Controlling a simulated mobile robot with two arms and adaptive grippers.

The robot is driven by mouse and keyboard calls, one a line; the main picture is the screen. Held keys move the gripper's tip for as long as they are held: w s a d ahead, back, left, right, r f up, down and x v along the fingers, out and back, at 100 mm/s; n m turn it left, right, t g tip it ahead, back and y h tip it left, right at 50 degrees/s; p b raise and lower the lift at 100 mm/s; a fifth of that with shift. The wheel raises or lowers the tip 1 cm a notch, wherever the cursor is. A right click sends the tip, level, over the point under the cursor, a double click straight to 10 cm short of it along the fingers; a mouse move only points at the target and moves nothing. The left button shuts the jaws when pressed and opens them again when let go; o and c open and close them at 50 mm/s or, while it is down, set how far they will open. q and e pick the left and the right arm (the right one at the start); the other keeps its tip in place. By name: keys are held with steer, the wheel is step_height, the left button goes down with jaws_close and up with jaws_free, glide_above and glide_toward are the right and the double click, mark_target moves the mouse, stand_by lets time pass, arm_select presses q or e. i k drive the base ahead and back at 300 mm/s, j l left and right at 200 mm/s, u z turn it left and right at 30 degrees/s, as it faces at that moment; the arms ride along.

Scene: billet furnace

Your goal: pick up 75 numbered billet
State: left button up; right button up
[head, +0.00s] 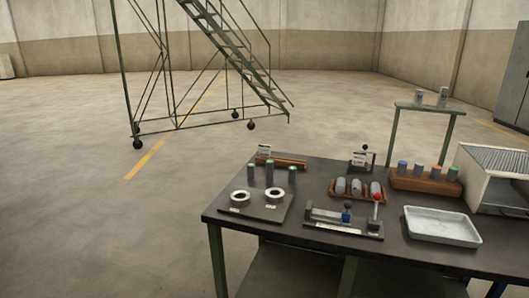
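Several grey cylindrical billets are on the dark table (330,262). Three stand upright at the left: a left billet (250,174), a taller middle billet (269,171) with a green top, and a right billet (291,176) with a green top. Three more, including a grey billet (356,187), are in a small brown tray (361,199). Several cylinders with coloured tops, including an orange-topped one (402,168), stand in a brown block (425,186). Numbers are too small to read, so I cannot tell which is 75. Neither gripper is in view.
Two white rings (240,198) lie on a dark plate. A roller unit (498,178) is at right. A small stand (424,108) and rolling stairs (225,48) are behind. Floor at left is clear.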

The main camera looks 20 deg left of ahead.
mark_target(292, 179)
steer(key=i+j, duration=0.25)
steer(key=j, duration=0.15)
steer(key=i+j, duration=0.55)
steer(key=j, duration=0.3)
steer(key=i+j, duration=0.3)
steer(key=j, duration=0.1)
